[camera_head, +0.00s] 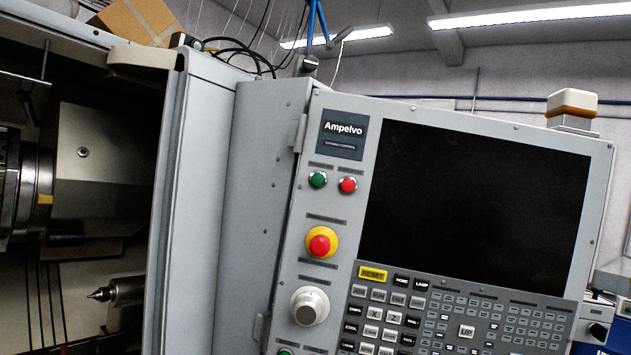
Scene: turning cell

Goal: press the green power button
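The green power button (318,179) is a small round button on the upper left of the grey control panel (341,222), just below the Ampelvo label plate (342,134). A red button (348,185) of like size sits right beside it. Below them is a red emergency stop on a yellow ring (319,244). Another green button (285,352) is cut off at the bottom edge. My gripper is not in view, and nothing covers the green power button.
A dark screen (474,205) fills the panel's right, above a keypad (440,325). A white knob (310,306) sticks out at lower left. The open machine (105,160) with its chuck lies at left, past a grey door frame (195,200). A cardboard box (138,20) sits on top.

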